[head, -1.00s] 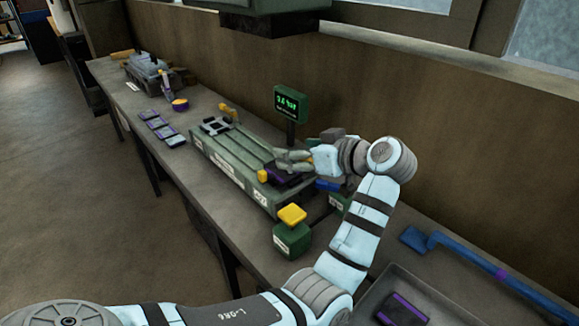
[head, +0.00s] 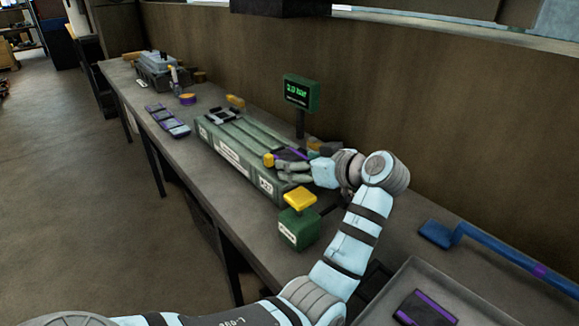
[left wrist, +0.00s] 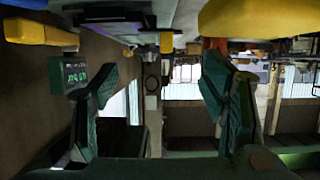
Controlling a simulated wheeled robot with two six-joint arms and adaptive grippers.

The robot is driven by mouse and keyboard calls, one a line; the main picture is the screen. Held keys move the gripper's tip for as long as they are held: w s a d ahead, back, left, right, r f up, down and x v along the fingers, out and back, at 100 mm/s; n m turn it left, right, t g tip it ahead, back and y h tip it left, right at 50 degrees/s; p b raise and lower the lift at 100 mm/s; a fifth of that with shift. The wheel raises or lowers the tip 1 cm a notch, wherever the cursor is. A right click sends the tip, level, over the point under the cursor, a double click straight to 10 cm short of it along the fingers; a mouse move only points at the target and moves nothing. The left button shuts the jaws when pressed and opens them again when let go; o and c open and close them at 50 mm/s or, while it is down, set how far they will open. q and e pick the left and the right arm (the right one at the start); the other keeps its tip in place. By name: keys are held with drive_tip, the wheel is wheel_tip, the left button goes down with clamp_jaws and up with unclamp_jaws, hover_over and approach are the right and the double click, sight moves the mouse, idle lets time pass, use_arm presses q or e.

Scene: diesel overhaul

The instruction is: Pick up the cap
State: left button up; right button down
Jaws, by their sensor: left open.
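A dark block with a purple edge, which may be the cap (head: 289,154), sits at the near end of the long green fixture (head: 238,147). My left gripper (head: 290,172) is beside this block in the head view and partly covers it. In the left wrist view, the gripper's two green fingers (left wrist: 160,90) stand wide apart with nothing between them. A dark piece with a purple face (left wrist: 112,14) shows at the top of that view, outside the fingers. I cannot tell for sure which piece is the cap. My right gripper is not in view.
A green box with a yellow top (head: 299,215) stands close to my left arm. A display on a post (head: 301,93) rises behind the fixture. A grey tray (head: 478,285) holds another purple-edged dark block (head: 427,308). A blue bar (head: 500,254) lies at the right.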

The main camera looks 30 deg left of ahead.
sight(273, 156)
use_arm(q)
drive_tip(key=x, duration=0.3)
drive_tip(key=b+x, duration=0.1)
drive_tip(key=x, duration=0.3)
drive_tip(key=b+x, duration=0.1)
drive_tip(key=x, duration=0.3)
drive_tip(key=shift+w+a+r, duration=0.15)
drive_tip(key=shift+w+a, duration=0.1)
drive_tip(key=shift+w, duration=0.15)
drive_tip(key=shift+c, duration=0.8)
drive_tip(key=shift+s+r, duration=0.1)
drive_tip(key=shift+s, duration=0.05)
drive_tip(key=c, duration=1)
drive_tip(key=shift+s+r, duration=0.15)
drive_tip(key=shift+s, duration=0.1)
clamp_jaws()
drive_tip(key=shift+r, duration=0.1)
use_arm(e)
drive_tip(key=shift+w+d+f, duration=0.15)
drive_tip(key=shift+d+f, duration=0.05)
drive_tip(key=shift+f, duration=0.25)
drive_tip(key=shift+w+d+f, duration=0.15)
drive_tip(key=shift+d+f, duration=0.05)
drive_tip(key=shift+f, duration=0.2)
use_arm(q)
drive_tip(key=shift+d, duration=0.1)
